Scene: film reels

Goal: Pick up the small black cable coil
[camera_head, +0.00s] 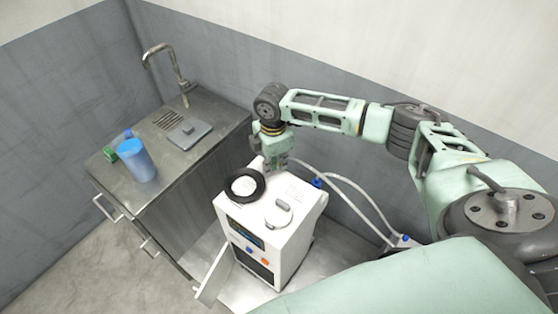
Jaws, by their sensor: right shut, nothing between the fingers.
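A small black ring, which looks like the cable coil (260,189), lies on the top of a white machine (292,236), near its left side. A pale round surface shows through the middle of the ring. My right gripper (270,168) points down just behind the ring, over the machine's back edge. It is shut and holds nothing. I cannot tell whether its fingertips touch the ring. My left gripper is out of view.
A white lid-like fitting (279,212) sits beside the ring. White hoses (345,184) run behind the machine. Walls close the back.

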